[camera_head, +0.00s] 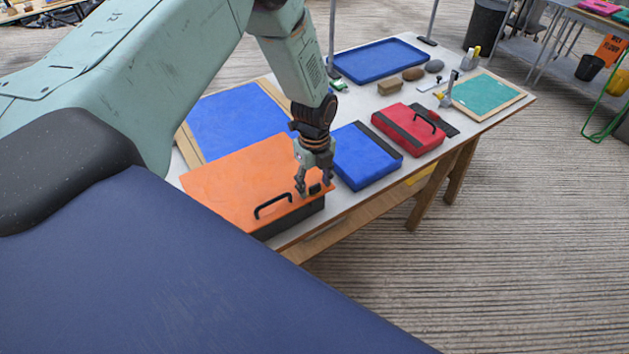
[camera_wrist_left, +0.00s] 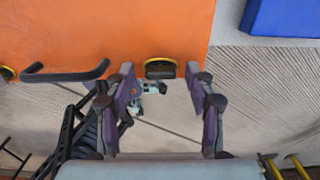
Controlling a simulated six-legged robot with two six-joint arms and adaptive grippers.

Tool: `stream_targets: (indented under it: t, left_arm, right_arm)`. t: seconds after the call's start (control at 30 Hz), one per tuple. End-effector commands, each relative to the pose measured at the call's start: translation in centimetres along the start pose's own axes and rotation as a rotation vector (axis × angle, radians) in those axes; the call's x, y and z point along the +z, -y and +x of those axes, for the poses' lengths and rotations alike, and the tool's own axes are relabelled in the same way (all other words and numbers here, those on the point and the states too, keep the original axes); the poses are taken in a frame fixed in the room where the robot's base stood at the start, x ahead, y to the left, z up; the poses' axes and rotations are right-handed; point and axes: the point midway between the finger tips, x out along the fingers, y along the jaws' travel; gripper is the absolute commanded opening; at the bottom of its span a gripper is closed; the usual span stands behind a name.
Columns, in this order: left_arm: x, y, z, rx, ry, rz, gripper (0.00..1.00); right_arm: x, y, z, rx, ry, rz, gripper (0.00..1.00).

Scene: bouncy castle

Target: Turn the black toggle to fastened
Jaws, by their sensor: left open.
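The black toggle (camera_wrist_left: 160,69) sits at the edge of the orange lid (camera_wrist_left: 130,25) in the left wrist view. It is a small black oblong with a yellow rim, its long side along the lid's edge. In the head view the toggle (camera_head: 314,189) is a small dark patch on the orange lid (camera_head: 235,180). My left gripper (camera_head: 313,187) points down over it, open and empty. In the left wrist view the fingertips (camera_wrist_left: 160,73) stand either side of the toggle, apparently apart from it. Contact is hard to judge. My right gripper is not in view.
A black handle (camera_head: 272,206) stands up left of the toggle. A second yellow-rimmed fitting (camera_wrist_left: 8,73) shows at the left edge. A blue padded case (camera_head: 362,155) lies close on the right, with a red case (camera_head: 408,130) beyond. The table (camera_head: 440,160) ends at the near side.

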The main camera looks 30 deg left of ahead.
Motion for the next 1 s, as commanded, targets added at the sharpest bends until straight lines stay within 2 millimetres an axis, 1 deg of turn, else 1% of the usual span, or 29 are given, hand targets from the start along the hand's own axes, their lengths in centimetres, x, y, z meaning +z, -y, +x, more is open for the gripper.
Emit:
stream_targets:
  t: [0.23, 0.87, 1.0]
  left_arm:
    - [0.00, 0.03, 0.05, -0.001, 0.000, 0.000, 0.54]
    - [0.00, 0.00, 0.03, 0.000, 0.000, 0.000, 0.00]
    - [0.00, 0.01, 0.03, 0.000, 0.000, -0.005, 0.00]
  right_arm:
    - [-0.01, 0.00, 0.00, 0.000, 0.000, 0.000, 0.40]
    - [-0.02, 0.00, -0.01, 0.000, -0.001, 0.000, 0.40]
    - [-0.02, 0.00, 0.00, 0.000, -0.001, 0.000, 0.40]
